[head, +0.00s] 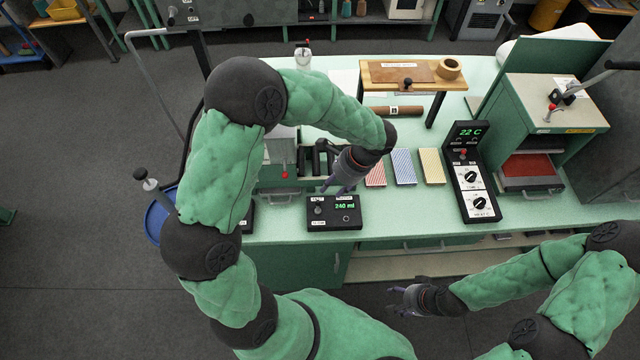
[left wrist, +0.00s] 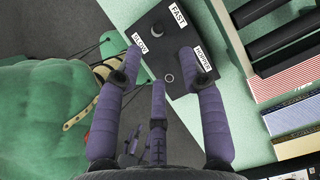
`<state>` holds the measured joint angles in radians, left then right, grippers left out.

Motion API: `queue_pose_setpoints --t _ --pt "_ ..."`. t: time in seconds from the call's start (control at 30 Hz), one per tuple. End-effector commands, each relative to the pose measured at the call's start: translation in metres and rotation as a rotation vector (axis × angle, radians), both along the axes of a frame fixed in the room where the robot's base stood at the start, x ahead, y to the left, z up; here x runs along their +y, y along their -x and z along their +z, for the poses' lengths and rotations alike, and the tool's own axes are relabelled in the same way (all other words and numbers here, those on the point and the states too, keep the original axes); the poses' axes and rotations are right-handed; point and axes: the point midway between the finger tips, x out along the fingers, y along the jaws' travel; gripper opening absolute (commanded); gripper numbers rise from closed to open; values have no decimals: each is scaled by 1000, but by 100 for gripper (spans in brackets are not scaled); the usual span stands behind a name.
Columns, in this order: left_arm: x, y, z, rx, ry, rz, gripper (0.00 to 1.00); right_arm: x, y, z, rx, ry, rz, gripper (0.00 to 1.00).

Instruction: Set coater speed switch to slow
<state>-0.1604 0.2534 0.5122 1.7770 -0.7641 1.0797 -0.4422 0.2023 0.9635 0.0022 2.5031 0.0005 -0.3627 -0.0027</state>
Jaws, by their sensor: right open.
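The coater speed switch (head: 319,210) is a small knob on the left part of a black control box (head: 352,223) at the table's front edge. The box has a green "240 ml" display. In the left wrist view the knob (left wrist: 157,56) sits between labels reading SLOW (left wrist: 141,47) and FAST (left wrist: 179,15); I cannot tell which way it points. A ring-shaped button (left wrist: 169,78) is near the HOPPER label. My left gripper (head: 336,187) is above and behind the box, its fingers spread, empty and apart from the knob. My right gripper (head: 396,297) is open and empty, in front of the table.
Striped packets (head: 403,167) lie behind and right of the box. A taller control panel (head: 470,180) showing 22 C stands further right, beside a green press (head: 550,110). A wooden stand (head: 412,74) is at the back. The table front between box and panel is clear.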

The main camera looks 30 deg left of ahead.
Motion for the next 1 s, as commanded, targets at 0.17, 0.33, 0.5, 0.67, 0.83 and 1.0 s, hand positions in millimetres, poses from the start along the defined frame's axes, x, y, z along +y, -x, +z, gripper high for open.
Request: queue_pose_setpoints --t 0.17,0.33,0.5,0.67,0.83,1.0 --pt "7 4 -18 5 -3 0 40 0 1 -3 2 0 0 58" --pt "17 9 -46 5 0 3 40 0 1 -7 2 0 0 58" --pt "27 14 -73 4 0 4 40 0 1 -10 1 0 0 58" --pt "33 17 -90 4 1 3 40 0 0 -12 1 0 0 58" --pt "36 18 -98 1 1 3 40 0 0 -13 1 0 0 58" --pt "37 18 -99 1 1 3 40 0 0 -13 1 0 0 58"
